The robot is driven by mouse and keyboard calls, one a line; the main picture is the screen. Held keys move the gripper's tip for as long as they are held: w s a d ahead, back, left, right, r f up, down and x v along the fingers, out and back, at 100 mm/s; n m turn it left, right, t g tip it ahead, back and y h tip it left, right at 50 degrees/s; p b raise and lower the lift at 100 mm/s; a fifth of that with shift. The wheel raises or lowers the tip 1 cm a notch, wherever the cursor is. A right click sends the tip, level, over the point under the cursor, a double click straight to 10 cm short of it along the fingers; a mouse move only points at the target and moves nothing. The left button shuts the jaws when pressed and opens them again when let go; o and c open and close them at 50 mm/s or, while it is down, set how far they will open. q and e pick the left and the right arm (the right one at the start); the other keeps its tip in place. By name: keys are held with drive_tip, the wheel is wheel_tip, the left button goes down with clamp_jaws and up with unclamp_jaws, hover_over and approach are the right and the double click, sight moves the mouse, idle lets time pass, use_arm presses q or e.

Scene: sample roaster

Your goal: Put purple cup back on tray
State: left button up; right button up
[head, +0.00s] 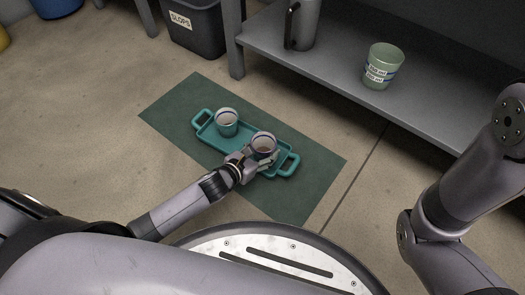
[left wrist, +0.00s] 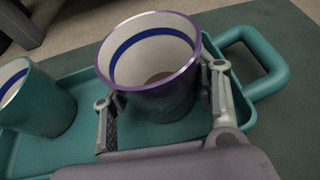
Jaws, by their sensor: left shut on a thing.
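The purple cup (head: 263,144), with a purple rim and a blue band inside, is upright over the right part of the teal tray (head: 210,135). My left gripper (head: 255,158) is shut on it; in the left wrist view its fingers (left wrist: 160,98) sit on either side of the cup (left wrist: 158,80). I cannot tell whether the cup's base touches the tray, as the gripper hides it. A teal cup (head: 227,125) stands upright at the tray's other end, apart from the purple cup. My right gripper is out of view.
The tray lies on a dark green mat (head: 180,100) on the floor. A grey shelf (head: 335,65) behind holds a pale green measuring cup (head: 382,68) and a grey jug (head: 303,25). A black slops bin (head: 195,30) stands at the back.

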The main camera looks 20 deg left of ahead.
use_arm(q)
drive_tip(key=shift+f, duration=0.15)
drive_tip(key=o, duration=1.5)
drive_tip(key=shift+c, duration=0.2)
drive_tip(key=shift+r, duration=0.2)
drive_tip(key=p+v, duration=0.6)
drive_tip(key=v, duration=0.4)
drive_tip(key=shift+s+r, duration=0.15)
drive_tip(key=shift+s, duration=0.05)
drive_tip(key=shift+s+a+r+p, duration=0.1)
drive_tip(key=shift+s+a+p, duration=0.05)
drive_tip(key=shift+s+p, duration=0.15)
drive_tip(key=shift+s+a+r+p, duration=0.1)
drive_tip(key=shift+s+p, duration=0.05)
drive_tip(key=shift+s, duration=0.2)
